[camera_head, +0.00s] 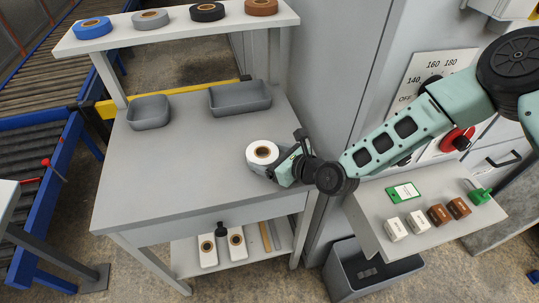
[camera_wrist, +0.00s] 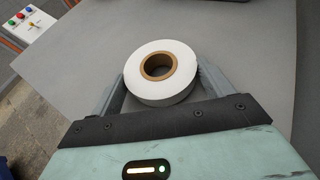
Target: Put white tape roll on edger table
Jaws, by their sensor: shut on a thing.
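The white tape roll (camera_head: 263,152) with a brown core is at the right side of the grey edger table (camera_head: 180,165). In the wrist view the white tape roll (camera_wrist: 160,88) lies flat between my two fingers. My gripper (camera_head: 272,165) is shut on the roll, with a finger along each side of it; the gripper also shows in the wrist view (camera_wrist: 160,95). The roll is over the tabletop; I cannot tell whether it touches the surface. The roll's near underside is hidden by the gripper.
Two grey bins (camera_head: 150,112) (camera_head: 240,97) stand at the table's back. Blue, grey, black and brown rolls (camera_head: 207,12) sit on the shelf above. A grey machine (camera_head: 345,90) borders the table's right. The table's middle and front left are clear.

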